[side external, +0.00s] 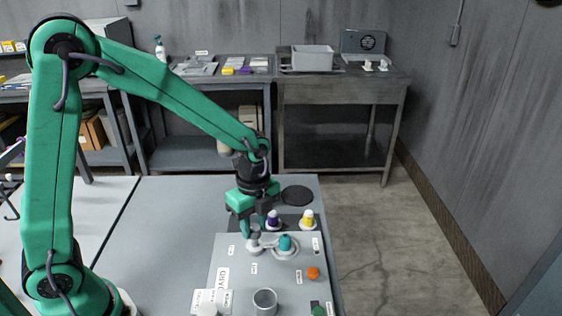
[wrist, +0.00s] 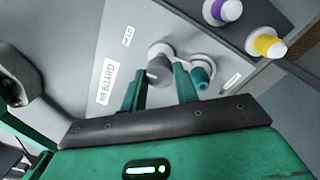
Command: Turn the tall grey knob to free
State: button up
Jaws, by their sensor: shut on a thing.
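The tall grey knob (wrist: 159,72) stands on a round pale base on the grey board (side external: 228,258). In the wrist view it is between the two green fingers of my gripper (wrist: 160,88). In the side view my gripper (side external: 254,232) points down onto it, and the fingers hide much of the knob (side external: 255,247). My gripper is shut on it. Small white labels lie on the board around it, including one in the wrist view (wrist: 127,37); their words are too small to read surely. Which way the knob is turned cannot be told.
A teal knob (side external: 285,243) stands close to the right of the grey one. Purple (side external: 273,219) and yellow (side external: 308,218) knobs stand behind. An orange knob (side external: 313,273) and a grey cup-shaped piece (side external: 265,301) are nearer the front. The table left of the board is clear.

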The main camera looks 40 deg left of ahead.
jog(key=n, duration=0.8)
jog(key=shift+a+n, duration=0.1)
jog(key=shift+n, duration=0.2)
jog(key=n, duration=0.4)
jog(key=shift+n, duration=0.3)
jog(key=shift+a+n, duration=0.1)
jog(key=shift+n, duration=1.7)
jog(key=o, duration=1)
jog(key=shift+r, duration=0.1)
